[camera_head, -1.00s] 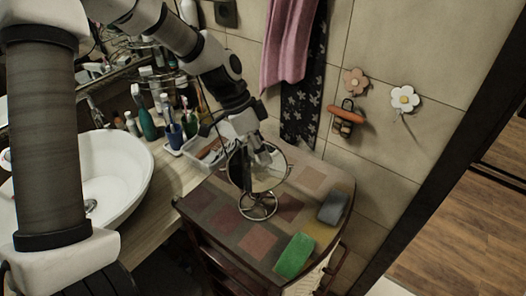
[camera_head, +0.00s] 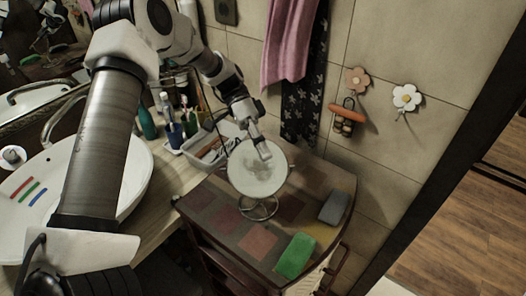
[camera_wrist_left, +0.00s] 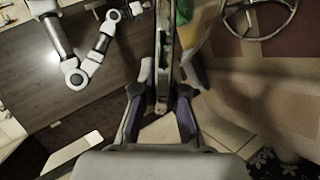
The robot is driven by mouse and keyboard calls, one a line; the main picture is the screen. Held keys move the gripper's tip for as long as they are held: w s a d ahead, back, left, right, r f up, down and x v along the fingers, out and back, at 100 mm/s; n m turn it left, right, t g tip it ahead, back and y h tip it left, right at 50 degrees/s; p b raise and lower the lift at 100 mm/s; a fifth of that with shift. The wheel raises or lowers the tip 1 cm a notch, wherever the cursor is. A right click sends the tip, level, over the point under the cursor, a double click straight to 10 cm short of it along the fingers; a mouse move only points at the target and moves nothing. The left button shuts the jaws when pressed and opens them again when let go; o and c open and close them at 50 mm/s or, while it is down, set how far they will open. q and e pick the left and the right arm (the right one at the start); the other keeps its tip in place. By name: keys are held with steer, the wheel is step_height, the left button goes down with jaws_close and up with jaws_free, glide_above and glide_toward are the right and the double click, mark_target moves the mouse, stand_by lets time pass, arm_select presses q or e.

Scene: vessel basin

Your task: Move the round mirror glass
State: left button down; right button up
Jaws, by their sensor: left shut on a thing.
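The round mirror glass (camera_head: 256,176) shows as a pale disc facing the head camera, above the cabinet top. Its wire stand with a ring base (camera_head: 259,211) is on the cabinet top. My left gripper (camera_head: 263,151) is shut on the mirror at its upper edge. In the left wrist view, the mirror (camera_wrist_left: 163,55) shows nearly edge-on between the fingers of the left gripper (camera_wrist_left: 161,105). The stand's base also shows in the wrist view (camera_wrist_left: 258,37), at the upper right. My right gripper is not in view.
A green sponge (camera_head: 296,257) and a grey block (camera_head: 335,208) lie on the patterned cabinet top (camera_head: 222,220). A white tray (camera_head: 200,152) and toothbrush cups (camera_head: 172,133) stand behind left. A white basin (camera_head: 135,165) is left. The pink towel (camera_head: 288,45) hangs behind.

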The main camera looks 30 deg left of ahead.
arm_select(q)
steer(key=shift+w+a+f+g+h+b, duration=0.1)
steer(key=shift+f+g+h+b, duration=0.2)
steer(key=shift+g+h+b, duration=0.1)
stand_by(0.3)
steer(key=c, duration=1.2)
jaws_free()
steer(key=shift+w+a+r, duration=0.1)
steer(key=v, duration=0.7)
steer(key=shift+w+a, duration=0.15)
